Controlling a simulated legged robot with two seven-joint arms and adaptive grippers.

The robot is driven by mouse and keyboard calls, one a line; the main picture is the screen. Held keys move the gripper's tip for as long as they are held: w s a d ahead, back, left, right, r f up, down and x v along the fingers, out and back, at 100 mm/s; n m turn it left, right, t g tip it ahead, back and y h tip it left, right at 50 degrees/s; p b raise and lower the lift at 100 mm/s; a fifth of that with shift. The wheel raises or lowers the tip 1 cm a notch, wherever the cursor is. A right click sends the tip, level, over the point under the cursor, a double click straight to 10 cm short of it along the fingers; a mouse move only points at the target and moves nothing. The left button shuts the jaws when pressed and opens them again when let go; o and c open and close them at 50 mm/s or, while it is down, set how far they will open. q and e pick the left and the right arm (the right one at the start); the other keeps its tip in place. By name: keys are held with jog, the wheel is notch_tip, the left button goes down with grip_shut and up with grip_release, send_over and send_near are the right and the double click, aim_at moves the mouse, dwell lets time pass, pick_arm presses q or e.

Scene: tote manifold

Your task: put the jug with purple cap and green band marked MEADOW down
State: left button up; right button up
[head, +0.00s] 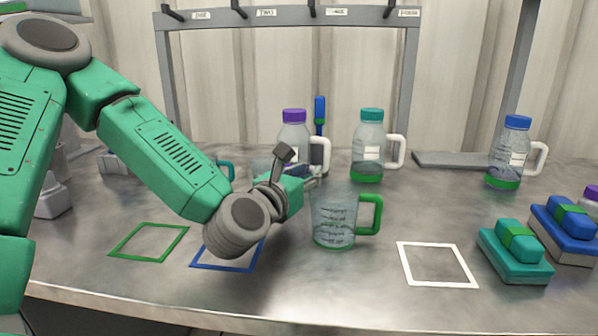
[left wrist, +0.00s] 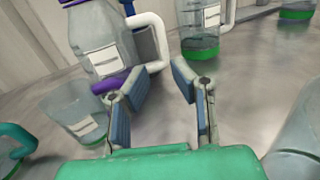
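A clear jug with a purple cap (head: 294,116) and white handle stands upright on the table behind my left gripper (head: 302,168). In the left wrist view this jug (left wrist: 93,38) shows a purple band near its base; its label is unreadable. Another purple cap (head: 592,192) shows at the right edge, its body mostly cut off, so I cannot tell its band. My left gripper also shows in the left wrist view (left wrist: 167,72), fingers apart with nothing between them, short of the jug. My right gripper is out of view.
A teal-capped jug (head: 368,145) and a blue-capped jug (head: 511,155), both green-banded, stand behind. A measuring cup (head: 334,222) with a green handle is close right of my left arm. Green (head: 148,257), blue (head: 196,264) and white (head: 471,285) outlines mark the table front.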

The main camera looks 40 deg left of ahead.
aim_at(326, 157)
pick_arm(q)
jog(key=w, duration=0.3)
jog(key=shift+w+r, duration=0.15)
jog(key=shift+w, duration=0.1)
jog(key=w, duration=0.2)
jog(key=w+a, duration=0.1)
jog(key=w, duration=0.1)
jog(key=shift+w+b, duration=0.25)
jog(key=shift+b, duration=0.15)
grip_shut()
